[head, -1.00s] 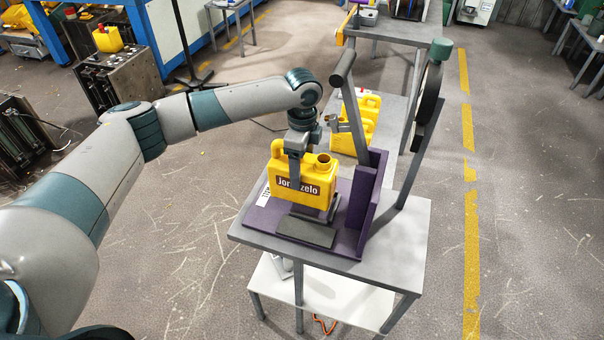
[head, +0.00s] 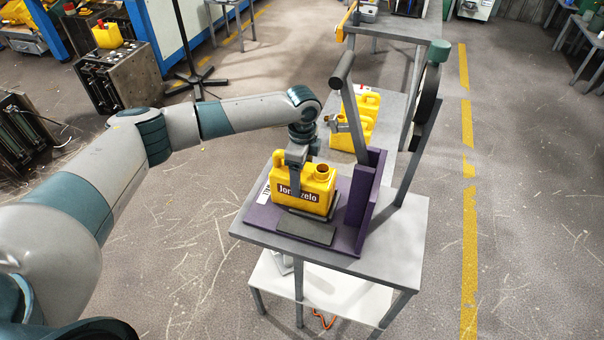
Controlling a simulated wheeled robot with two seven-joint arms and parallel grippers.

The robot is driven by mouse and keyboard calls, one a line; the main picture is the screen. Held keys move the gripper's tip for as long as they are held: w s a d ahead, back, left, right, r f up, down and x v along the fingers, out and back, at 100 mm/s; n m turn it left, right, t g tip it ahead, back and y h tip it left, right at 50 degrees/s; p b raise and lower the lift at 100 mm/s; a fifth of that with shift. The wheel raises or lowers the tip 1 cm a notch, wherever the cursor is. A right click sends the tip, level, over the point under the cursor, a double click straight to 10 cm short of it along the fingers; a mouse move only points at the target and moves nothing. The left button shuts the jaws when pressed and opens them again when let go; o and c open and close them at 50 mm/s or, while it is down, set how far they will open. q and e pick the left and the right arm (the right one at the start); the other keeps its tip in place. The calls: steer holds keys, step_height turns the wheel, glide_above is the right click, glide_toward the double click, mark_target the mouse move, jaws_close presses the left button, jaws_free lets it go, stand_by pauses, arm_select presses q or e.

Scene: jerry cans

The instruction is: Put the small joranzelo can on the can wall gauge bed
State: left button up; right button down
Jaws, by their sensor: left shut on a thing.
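The small yellow can (head: 318,185) with a dark label, partly covered so that "Jor" and "zelo" show, is upright at the purple can wall gauge bed (head: 262,217). Its lower edge is at or just above the dark pads (head: 305,232); I cannot tell whether it touches. My left gripper (head: 295,185) is shut on the can from above, a finger crossing the label. The gauge's purple upright wall (head: 370,200) stands to the right of the can, apart from it. My right gripper is not in view.
Yellow cans (head: 343,137) stand on the grey table behind the gauge. The gauge's lever (head: 352,105) and dark wheel (head: 428,100) rise close on the right. Another yellow can (head: 107,35) sits on a machine at the far left.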

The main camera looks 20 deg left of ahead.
arm_select(q)
steer(key=o, duration=1.2)
steer(key=shift+f, duration=0.1)
steer(key=shift+o, duration=0.2)
step_height(320, 180, up, 11)
steer(key=b, duration=0.4)
steer(key=shift+f, duration=0.1)
steer(key=shift+r, duration=0.75)
